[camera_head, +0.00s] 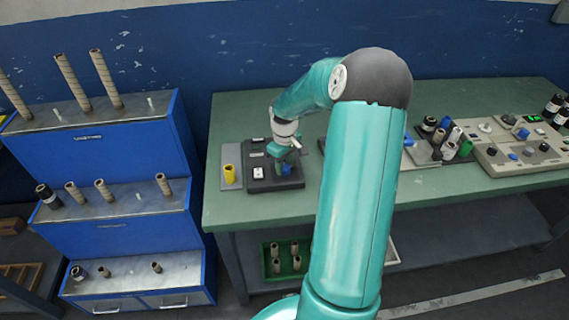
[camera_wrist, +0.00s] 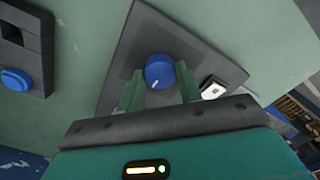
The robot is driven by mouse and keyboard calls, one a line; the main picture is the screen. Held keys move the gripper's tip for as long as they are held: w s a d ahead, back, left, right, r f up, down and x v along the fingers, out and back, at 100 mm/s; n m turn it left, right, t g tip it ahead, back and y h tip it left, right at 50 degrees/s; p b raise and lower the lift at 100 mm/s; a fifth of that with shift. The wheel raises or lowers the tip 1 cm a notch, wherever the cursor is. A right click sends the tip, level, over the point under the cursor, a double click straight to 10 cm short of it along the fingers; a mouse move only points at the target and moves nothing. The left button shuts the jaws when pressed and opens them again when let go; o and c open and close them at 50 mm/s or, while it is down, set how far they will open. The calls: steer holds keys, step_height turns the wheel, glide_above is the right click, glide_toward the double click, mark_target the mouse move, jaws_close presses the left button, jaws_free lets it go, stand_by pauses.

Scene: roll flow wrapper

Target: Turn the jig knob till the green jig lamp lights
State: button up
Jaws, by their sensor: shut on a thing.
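The blue jig knob (camera_wrist: 159,71) sits on a dark panel (camera_wrist: 143,35) in the wrist view, with a pale mark pointing toward its lower edge. My gripper (camera_wrist: 160,84) has one green finger on each side of the knob and is shut on it. In the head view the dark jig (camera_head: 262,184) lies on the left part of the green bench, with my gripper (camera_head: 289,160) over its right side. A small white part (camera_wrist: 213,88) is on the panel right of the knob. I cannot make out a lit green jig lamp in either view.
A second dark unit with a blue knob (camera_wrist: 15,79) is at the wrist view's left. A control panel (camera_head: 515,152) and several rolls are on the bench's right. A blue rack (camera_head: 105,155) stands left of the bench.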

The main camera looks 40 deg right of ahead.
mark_target(285, 167)
steer(key=m, duration=0.4)
steer(key=shift+m, duration=1.6)
steer(key=o, duration=1)
step_height(285, 167, up, 14)
